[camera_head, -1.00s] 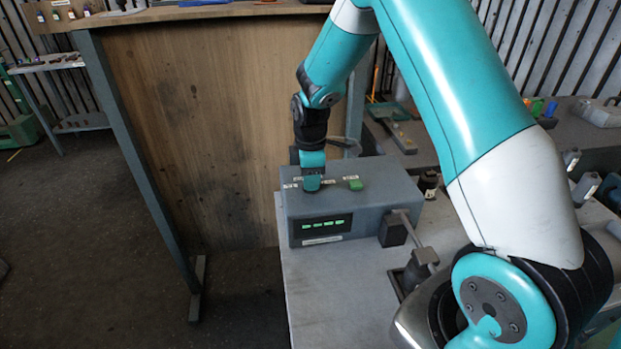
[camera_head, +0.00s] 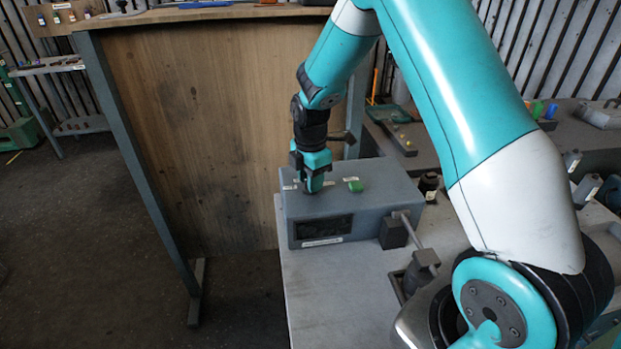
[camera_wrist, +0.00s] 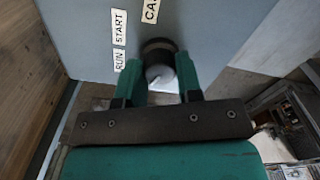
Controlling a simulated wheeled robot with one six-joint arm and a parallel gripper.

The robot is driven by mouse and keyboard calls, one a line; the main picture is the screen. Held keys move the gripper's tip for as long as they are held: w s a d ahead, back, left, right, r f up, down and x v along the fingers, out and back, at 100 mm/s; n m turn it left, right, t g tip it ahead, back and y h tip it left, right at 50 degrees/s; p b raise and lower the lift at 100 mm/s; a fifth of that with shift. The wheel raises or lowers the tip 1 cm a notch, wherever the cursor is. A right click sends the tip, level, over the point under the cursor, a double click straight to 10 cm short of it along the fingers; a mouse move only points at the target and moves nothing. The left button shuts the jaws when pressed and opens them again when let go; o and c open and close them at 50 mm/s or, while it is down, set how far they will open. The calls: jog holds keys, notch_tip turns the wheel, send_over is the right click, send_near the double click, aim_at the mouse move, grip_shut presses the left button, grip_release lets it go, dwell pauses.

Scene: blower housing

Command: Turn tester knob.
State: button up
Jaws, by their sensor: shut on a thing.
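The tester is a grey box (camera_head: 368,208) on the pale bench, with a dark, unlit display (camera_head: 323,228) on its front. My gripper (camera_head: 314,185) points down onto the left part of its top. In the wrist view the green fingers of my gripper (camera_wrist: 160,64) are closed on either side of a dark round knob (camera_wrist: 158,47) with a grey face and a pale mark. Labels RUN (camera_wrist: 119,58) and START (camera_wrist: 119,26) lie left of the knob; another, partly cut off, reads "CA" (camera_wrist: 150,9). In the head view the fingers hide the knob.
A green button (camera_head: 355,186) stands on the box top, right of my gripper. A rod with dark blocks (camera_head: 412,232) joins the box's right side. A wooden panel (camera_head: 210,130) rises behind and left. The bench (camera_head: 325,290) is clear in front of the box.

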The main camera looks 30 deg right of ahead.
jog(key=shift+w+r, duration=0.1)
jog(key=o, duration=0.9)
jog(key=shift+o, duration=0.2)
notch_tip(320, 180, up, 17)
jog(key=b, duration=0.3)
jog(key=shift+r, duration=0.2)
jog(key=s+a+m+y, duration=0.2)
jog(key=s+a+m, duration=0.3)
jog(key=s+a, duration=0.4)
jog(key=s+a+f+m+y, duration=0.1)
jog(key=s+a+m, duration=0.5)
jog(key=s, duration=1.2)
jog(key=a+y, duration=0.1)
jog(key=a, duration=0.2)
jog(key=shift+s+a, duration=0.25)
jog(key=shift+s, duration=0.15)
